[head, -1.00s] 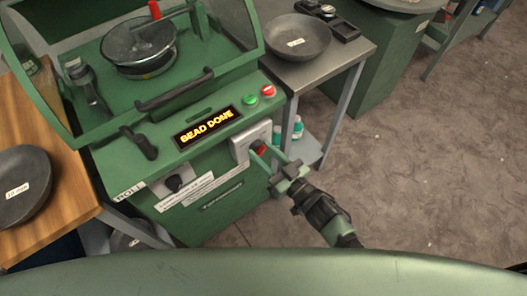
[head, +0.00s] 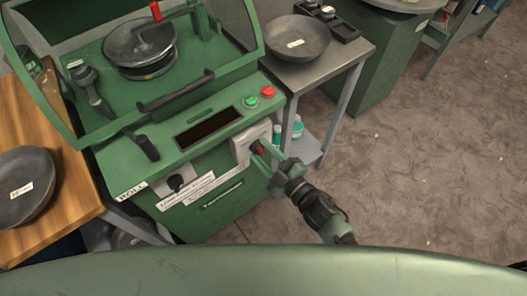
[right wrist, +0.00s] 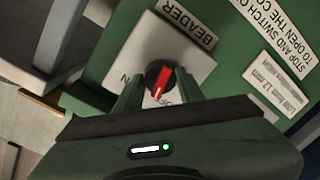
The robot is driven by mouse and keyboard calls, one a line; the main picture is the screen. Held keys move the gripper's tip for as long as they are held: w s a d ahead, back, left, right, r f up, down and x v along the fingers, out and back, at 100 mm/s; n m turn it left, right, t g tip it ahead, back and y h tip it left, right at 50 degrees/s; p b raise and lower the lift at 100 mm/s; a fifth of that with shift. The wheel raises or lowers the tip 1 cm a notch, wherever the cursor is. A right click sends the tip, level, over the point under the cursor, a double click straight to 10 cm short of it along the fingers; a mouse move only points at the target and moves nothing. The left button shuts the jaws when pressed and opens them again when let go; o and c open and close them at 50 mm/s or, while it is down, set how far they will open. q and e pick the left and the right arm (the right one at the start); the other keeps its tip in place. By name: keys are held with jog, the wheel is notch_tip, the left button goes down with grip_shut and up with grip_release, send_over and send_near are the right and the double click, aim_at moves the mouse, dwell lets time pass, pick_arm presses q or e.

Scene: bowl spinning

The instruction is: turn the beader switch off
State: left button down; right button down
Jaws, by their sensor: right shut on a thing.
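The beader switch is a black rotary knob with a red pointer (right wrist: 159,80) on a pale plate (right wrist: 185,52) marked BEADER, ON and OFF. In the right wrist view the pointer slants down towards the OFF lettering, which is partly hidden by a finger. My right gripper (right wrist: 157,88) has one finger on each side of the knob and is shut on it. In the head view the right gripper (head: 263,151) reaches the switch plate (head: 246,142) from the lower right. The machine's display (head: 208,127) is dark. My left gripper is not in view.
A green button (head: 250,101) and a red button (head: 267,91) sit above the switch. A second black knob (head: 176,183) is to its left. A side table (head: 345,62) with a dark bowl (head: 297,37) stands at the right. Floor to the right is clear.

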jog(key=n, duration=0.2)
jog(key=shift+n, duration=0.3)
jog(key=shift+n+b, duration=0.65)
jog(key=shift+n, duration=1.15)
jog(key=c, duration=0.9)
grip_release()
jog(key=shift+s, duration=0.1)
jog(key=v, duration=0.7)
jog(key=shift+s+d+b, duration=0.1)
jog(key=shift+s+b, duration=0.25)
